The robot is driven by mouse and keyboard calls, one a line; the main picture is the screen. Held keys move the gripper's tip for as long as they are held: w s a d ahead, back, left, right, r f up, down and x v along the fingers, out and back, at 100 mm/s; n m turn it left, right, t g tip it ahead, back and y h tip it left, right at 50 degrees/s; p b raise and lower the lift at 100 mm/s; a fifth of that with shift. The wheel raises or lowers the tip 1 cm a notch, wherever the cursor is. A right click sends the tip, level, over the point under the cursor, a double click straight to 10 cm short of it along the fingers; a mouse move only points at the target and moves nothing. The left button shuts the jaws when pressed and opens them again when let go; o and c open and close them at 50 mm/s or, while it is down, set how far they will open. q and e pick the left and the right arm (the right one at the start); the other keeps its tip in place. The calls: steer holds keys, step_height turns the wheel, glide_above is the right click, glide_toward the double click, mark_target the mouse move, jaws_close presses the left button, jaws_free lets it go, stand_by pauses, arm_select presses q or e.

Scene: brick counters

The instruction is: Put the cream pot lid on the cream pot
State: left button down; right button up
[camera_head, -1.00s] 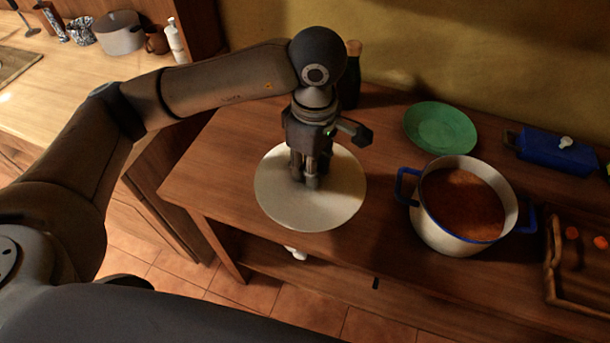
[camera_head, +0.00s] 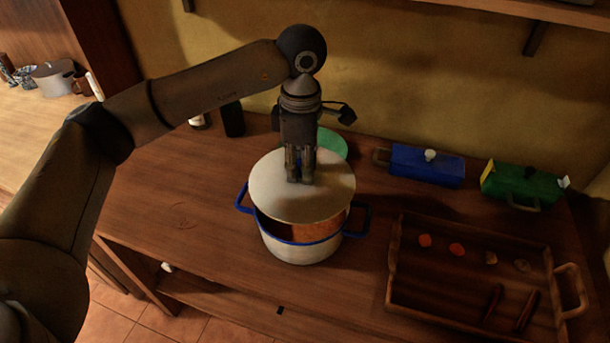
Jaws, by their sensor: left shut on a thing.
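The cream pot (camera_head: 298,252) stands on the wooden counter, with a blue rim and blue side handles. Orange-brown contents show at its front opening. The round cream pot lid (camera_head: 270,201) is above the pot and covers most of its mouth, set toward the back. A gap shows between lid and rim at the front; I cannot tell whether they touch at the back. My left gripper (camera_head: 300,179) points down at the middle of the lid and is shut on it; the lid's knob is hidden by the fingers. My right gripper is not in view.
A green plate (camera_head: 331,143) lies behind the lid, partly hidden. A wooden tray (camera_head: 396,284) with several small items is at the right.

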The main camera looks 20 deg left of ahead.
mark_target(302, 185)
arm_select(q)
steer(key=shift+w+d, duration=0.1)
steer(key=shift+d, duration=0.05)
steer(key=shift+a, duration=0.25)
steer(key=shift+f+b, duration=0.1)
steer(key=shift+b, duration=0.3)
steer(key=shift+f+b, duration=0.65)
steer(key=shift+f, duration=0.05)
step_height(302, 185, down, 4)
steer(key=b, duration=0.3)
steer(key=shift+f+b, duration=0.1)
steer(key=shift+b, duration=0.25)
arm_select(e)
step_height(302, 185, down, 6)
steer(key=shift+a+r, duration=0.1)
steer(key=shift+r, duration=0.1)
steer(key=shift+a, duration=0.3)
arm_select(q)
steer(key=shift+f, duration=0.1)
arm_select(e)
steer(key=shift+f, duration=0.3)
